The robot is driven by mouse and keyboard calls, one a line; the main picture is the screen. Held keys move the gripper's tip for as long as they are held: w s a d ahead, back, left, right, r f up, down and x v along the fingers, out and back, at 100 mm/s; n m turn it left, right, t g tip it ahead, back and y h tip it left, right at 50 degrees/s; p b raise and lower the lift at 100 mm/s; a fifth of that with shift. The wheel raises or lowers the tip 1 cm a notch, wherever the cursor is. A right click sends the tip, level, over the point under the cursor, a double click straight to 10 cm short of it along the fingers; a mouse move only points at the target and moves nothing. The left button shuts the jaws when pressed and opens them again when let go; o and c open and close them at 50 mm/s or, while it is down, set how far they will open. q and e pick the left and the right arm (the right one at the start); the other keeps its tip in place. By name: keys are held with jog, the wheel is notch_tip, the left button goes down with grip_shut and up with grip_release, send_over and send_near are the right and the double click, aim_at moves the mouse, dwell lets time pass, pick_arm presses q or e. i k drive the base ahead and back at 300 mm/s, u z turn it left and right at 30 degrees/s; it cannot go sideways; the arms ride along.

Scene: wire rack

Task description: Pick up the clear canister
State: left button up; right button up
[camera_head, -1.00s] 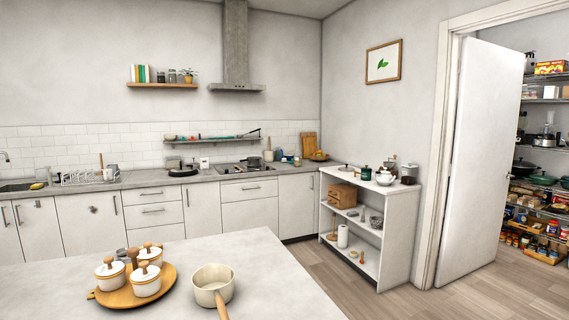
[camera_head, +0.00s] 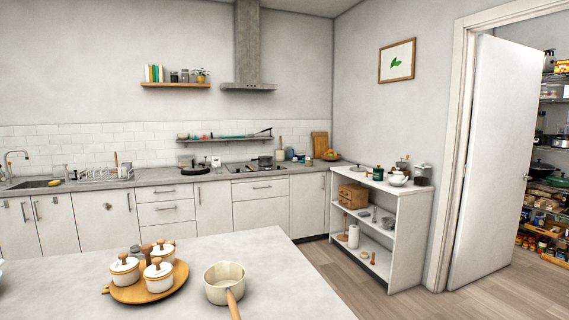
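A small greyish canister with a dark lid (camera_head: 423,175) stands at the right end of the top of the white shelf unit. It may be clear, but it is too small to tell. Two small jars, a left one (camera_head: 174,77) and a right one (camera_head: 185,76), stand on the wooden wall shelf and also look greyish. I cannot tell which of these, if any, is the clear canister. Neither of my grippers is in view.
A light island counter (camera_head: 205,258) fills the near left, with a saucepan (camera_head: 224,284) and a wooden tray (camera_head: 132,292) of lidded pots. The white shelf unit (camera_head: 408,240) stands by the wall. A half-open door (camera_head: 492,165) partly hides wire racks. Wooden floor is clear between.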

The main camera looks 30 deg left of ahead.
aim_at(308, 155)
jog(key=z, duration=1.25)
jog(key=i, duration=3.1)
jog(key=u, duration=3)
jog(key=i, duration=2.35)
jog(key=z, duration=0.05)
